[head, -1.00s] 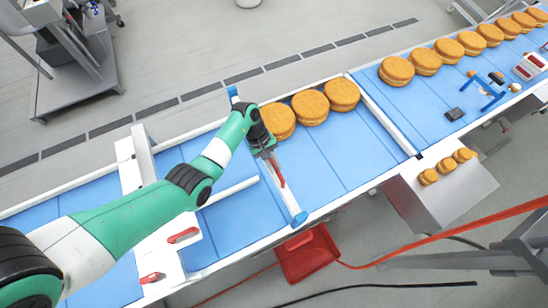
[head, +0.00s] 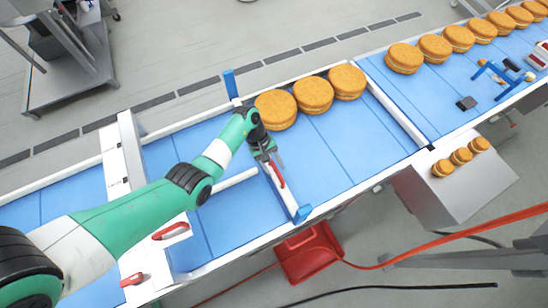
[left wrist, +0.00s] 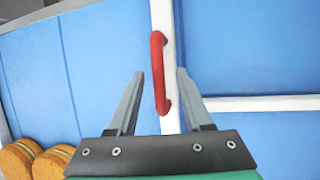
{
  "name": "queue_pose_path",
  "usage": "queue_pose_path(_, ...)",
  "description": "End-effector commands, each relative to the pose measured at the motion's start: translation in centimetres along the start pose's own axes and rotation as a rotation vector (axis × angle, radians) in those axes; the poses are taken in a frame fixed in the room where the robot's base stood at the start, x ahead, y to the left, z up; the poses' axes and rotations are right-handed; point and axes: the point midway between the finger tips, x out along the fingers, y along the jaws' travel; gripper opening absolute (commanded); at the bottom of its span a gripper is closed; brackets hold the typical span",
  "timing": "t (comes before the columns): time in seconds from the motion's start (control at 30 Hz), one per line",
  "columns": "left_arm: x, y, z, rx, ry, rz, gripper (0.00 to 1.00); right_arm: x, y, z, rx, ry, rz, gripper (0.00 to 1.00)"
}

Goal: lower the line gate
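The line gate (head: 292,203) is a white bar across the blue belt, between a blue far post (head: 230,84) and a blue near post (head: 303,214). I cannot tell how high it stands above the belt. Its red handle (head: 277,176) also shows in the left wrist view (left wrist: 158,70), upright along the white bar. My left gripper (head: 270,156) is at the handle. In the left wrist view its fingers (left wrist: 160,78) are apart, one on each side of the bar, with the handle's lower end between them and no finger touching it. My right gripper is out of view.
Several filled rounds (head: 313,95) lie on the belt (head: 345,140) right of the gate, one close beside it. Another white crossbar (head: 398,112) lies farther right. Two red handles (head: 171,231) sit on the left frame. A red tray (head: 309,255) is on the floor below.

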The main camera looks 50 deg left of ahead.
Motion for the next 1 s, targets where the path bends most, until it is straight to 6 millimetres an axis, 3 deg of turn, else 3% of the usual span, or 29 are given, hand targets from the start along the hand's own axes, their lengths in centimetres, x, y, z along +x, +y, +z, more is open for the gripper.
queue_pose_path(0.27,-0.5,0.1,0.0,0.001,0.000,0.002,0.50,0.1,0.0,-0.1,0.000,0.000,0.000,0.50)
queue_pose_path(0.37,-1.9,0.2,0.1,0.001,0.001,0.004,0.50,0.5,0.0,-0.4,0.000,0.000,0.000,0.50)
queue_pose_path(0.7,-9.5,0.1,0.0,0.001,0.003,0.004,0.50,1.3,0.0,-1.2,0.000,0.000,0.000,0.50)
queue_pose_path(0.83,-11.2,0.1,0.0,0.001,0.001,0.003,0.50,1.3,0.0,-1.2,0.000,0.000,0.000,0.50)
queue_pose_path(1.0,-11.7,0.0,0.0,0.001,-0.001,0.000,0.50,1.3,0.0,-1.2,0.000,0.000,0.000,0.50)
